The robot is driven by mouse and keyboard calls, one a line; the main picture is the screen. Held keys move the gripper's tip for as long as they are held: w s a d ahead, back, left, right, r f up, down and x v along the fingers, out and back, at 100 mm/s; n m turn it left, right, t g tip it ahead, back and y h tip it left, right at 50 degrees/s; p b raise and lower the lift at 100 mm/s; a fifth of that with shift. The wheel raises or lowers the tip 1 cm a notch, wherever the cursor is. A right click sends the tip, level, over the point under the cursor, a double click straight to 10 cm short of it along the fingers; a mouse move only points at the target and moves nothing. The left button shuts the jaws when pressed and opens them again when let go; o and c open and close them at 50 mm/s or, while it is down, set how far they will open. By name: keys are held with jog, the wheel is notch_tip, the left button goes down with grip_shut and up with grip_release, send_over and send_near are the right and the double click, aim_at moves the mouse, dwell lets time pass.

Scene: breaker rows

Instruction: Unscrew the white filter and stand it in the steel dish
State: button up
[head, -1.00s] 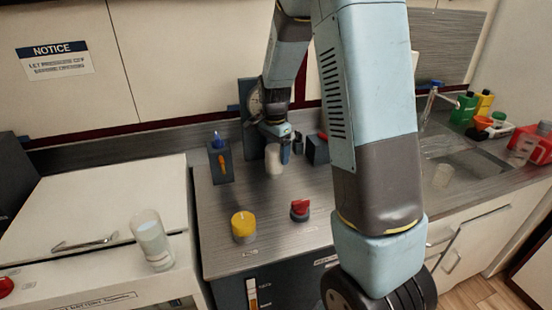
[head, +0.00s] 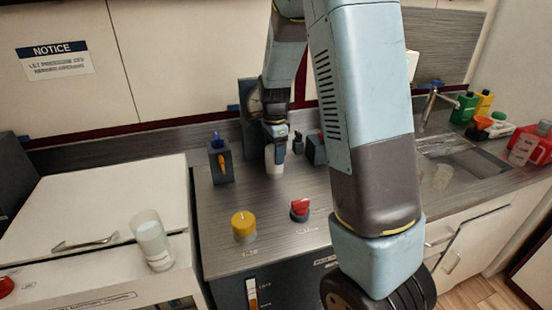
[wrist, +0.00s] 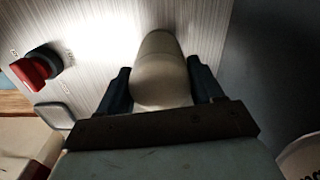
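The white filter (head: 274,162) is a pale upright cylinder at the back of the grey counter, in front of the dark wall unit. In the wrist view, the filter (wrist: 160,75) sits between the two dark fingers, which press close along both sides. My gripper (head: 275,143) is at its upper part, and it shows in the wrist view (wrist: 162,88) shut on the filter. I cannot tell whether the filter is still threaded in or touches the counter. I cannot make out the steel dish in either view; my arm hides part of the counter.
A yellow knob (head: 244,226) and a red knob (head: 300,209) stand in front. A dark block with an orange lever (head: 221,161) is to the left. A clear cup (head: 151,240) stands on the white cabinet. The sink (head: 470,160) and several bottles lie right.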

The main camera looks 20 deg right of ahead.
jog(key=c, duration=0.6)
jog(key=shift+o, duration=0.2)
jog(key=n, duration=1.7)
jog(key=o, duration=1)
jog(key=shift+c, duration=0.2)
